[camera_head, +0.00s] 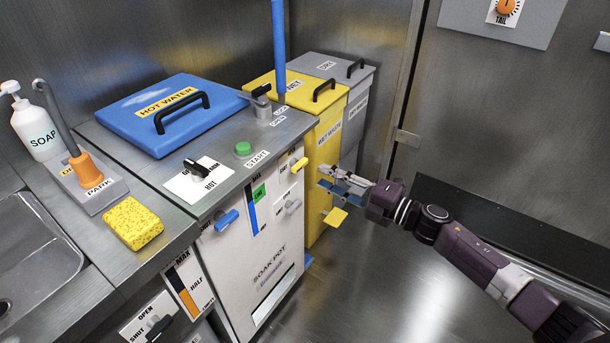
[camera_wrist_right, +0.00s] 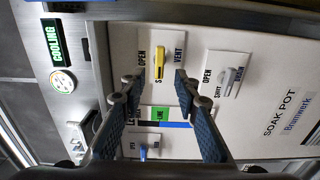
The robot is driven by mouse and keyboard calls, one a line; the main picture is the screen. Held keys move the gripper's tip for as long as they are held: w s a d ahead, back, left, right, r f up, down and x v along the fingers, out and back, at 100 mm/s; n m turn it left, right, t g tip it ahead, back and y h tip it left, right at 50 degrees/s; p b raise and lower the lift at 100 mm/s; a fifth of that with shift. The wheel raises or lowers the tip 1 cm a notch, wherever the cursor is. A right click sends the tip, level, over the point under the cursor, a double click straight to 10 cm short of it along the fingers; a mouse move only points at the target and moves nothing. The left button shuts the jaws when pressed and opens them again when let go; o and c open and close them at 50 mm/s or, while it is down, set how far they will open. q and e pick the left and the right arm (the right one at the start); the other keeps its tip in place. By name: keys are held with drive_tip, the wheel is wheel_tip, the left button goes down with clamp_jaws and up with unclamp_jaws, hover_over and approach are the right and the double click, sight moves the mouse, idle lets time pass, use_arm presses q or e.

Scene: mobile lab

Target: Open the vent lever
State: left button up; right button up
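The vent lever is a yellow handle (camera_head: 299,164) on a white label plate at the upper right of the soak pot's front (camera_head: 262,262). In the right wrist view the yellow lever (camera_wrist_right: 161,66) lies on its plate between the words OPEN, SHUT and VENT. My right gripper (camera_head: 324,178) is in front of the pot, to the right of the lever in the head view. Its two blue-padded fingers (camera_wrist_right: 160,82) are spread, with nothing between them; the lever appears just beyond and between their tips. I cannot tell the exact gap. My left gripper is not in view.
A grey lever (camera_wrist_right: 229,80) and a blue lever (camera_head: 227,219) are on the same front. A yellow wet-waste bin (camera_head: 327,140) with a pedal (camera_head: 335,217) stands beside the pot, behind my gripper. The floor (camera_head: 400,290) in front is clear.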

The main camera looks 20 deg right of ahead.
sight(303, 167)
drive_tip(key=x, duration=0.7)
drive_tip(key=shift+w+a, duration=0.15)
drive_tip(key=shift+w, duration=0.05)
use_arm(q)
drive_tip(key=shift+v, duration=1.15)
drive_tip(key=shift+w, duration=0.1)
use_arm(e)
drive_tip(key=shift+c, duration=0.6)
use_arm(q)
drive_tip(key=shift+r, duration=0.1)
use_arm(e)
clamp_jaws()
